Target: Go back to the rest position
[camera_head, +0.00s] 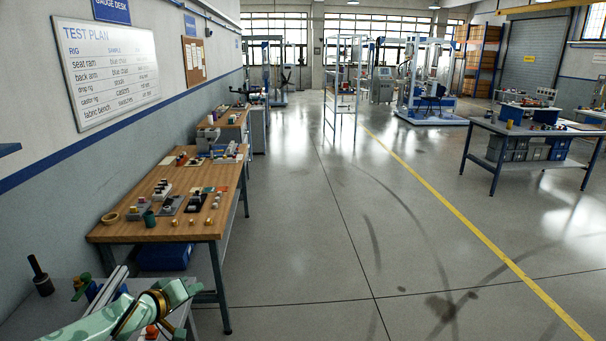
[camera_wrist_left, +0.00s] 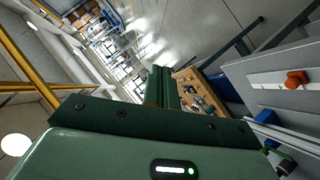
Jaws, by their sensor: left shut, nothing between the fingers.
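My left arm (camera_head: 112,318), mint green with a dark and gold ring, comes in at the bottom left of the head view, over a grey bench. In the left wrist view the dark green fingers of my left gripper (camera_wrist_left: 160,88) lie together, shut and empty. They touch nothing that I can see. My right gripper is not in view.
A wooden workbench (camera_head: 130,222) with small parts stands along the left wall. The grey bench (camera_head: 60,305) near my left arm bears a dark upright tool (camera_head: 40,277). A blue-grey table (camera_head: 545,131) stands at the right. The middle floor (camera_head: 340,230) is clear.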

